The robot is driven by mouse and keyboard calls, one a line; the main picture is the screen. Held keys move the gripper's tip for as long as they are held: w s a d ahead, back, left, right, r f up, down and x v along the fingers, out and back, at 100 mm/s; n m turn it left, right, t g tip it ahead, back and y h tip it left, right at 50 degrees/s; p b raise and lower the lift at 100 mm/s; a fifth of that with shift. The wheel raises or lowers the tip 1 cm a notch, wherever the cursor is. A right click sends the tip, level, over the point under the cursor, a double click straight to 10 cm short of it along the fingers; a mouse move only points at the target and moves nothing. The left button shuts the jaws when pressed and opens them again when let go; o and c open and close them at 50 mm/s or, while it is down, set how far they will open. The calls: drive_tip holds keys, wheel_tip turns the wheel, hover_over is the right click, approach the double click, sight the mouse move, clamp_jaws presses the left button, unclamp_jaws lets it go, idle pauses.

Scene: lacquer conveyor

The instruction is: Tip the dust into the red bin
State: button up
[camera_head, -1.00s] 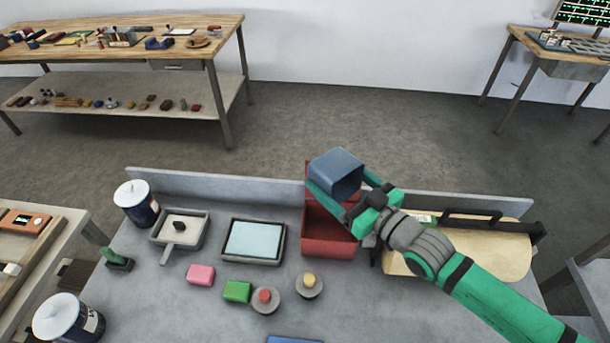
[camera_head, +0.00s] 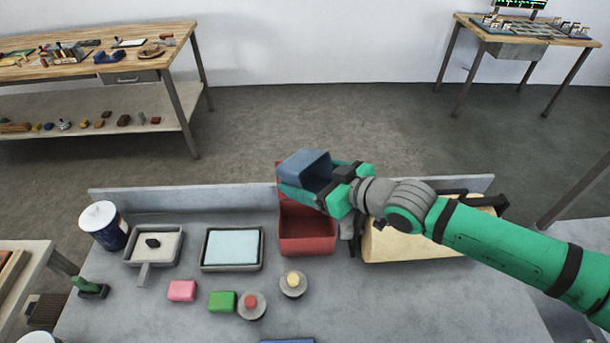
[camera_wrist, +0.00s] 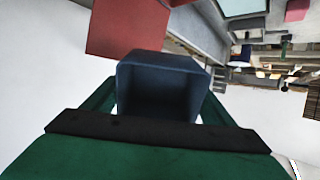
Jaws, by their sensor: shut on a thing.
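My gripper (camera_head: 325,186) is shut on a dark blue open box (camera_head: 303,168) and holds it tilted above the red bin (camera_head: 307,236). The box's open mouth faces right and toward me in the head view. In the wrist view the box (camera_wrist: 160,92) sits between my fingers, with a red bin surface (camera_wrist: 127,28) beyond it. The red bin stands on the grey table near its back edge, its front part open below the box. I cannot see any dust in the box or the bin.
A grey tray with pale blue content (camera_head: 232,249) and a handled pan (camera_head: 154,245) lie left of the bin. Pink (camera_head: 182,291) and green blocks (camera_head: 222,301) and two round buttons (camera_head: 293,284) lie in front. A tan board (camera_head: 415,242) is at right.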

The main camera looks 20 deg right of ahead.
drive_tip(key=g+h, duration=0.1)
drive_tip(key=g, duration=0.1)
drive_tip(key=shift+g+h, duration=0.3)
drive_tip(key=shift+h, duration=0.1)
drive_tip(key=shift+a, duration=0.15)
drive_tip(key=shift+g, duration=0.6)
drive_tip(key=g+h, duration=0.1)
drive_tip(key=g, duration=0.1)
drive_tip(key=r+g+h, duration=0.1)
drive_tip(key=g, duration=0.1)
drive_tip(key=g+h, duration=0.1)
drive_tip(key=shift+r+g+h, duration=0.3)
drive_tip(key=shift+r+g, duration=0.1)
drive_tip(key=shift+d+r+g+h, duration=0.15)
drive_tip(key=shift+g+h, duration=0.15)
drive_tip(key=shift+g, duration=0.25)
drive_tip(key=shift+d+r+g+h, duration=0.1)
drive_tip(key=shift+g+h, duration=0.2)
drive_tip(key=shift+g, duration=0.25)
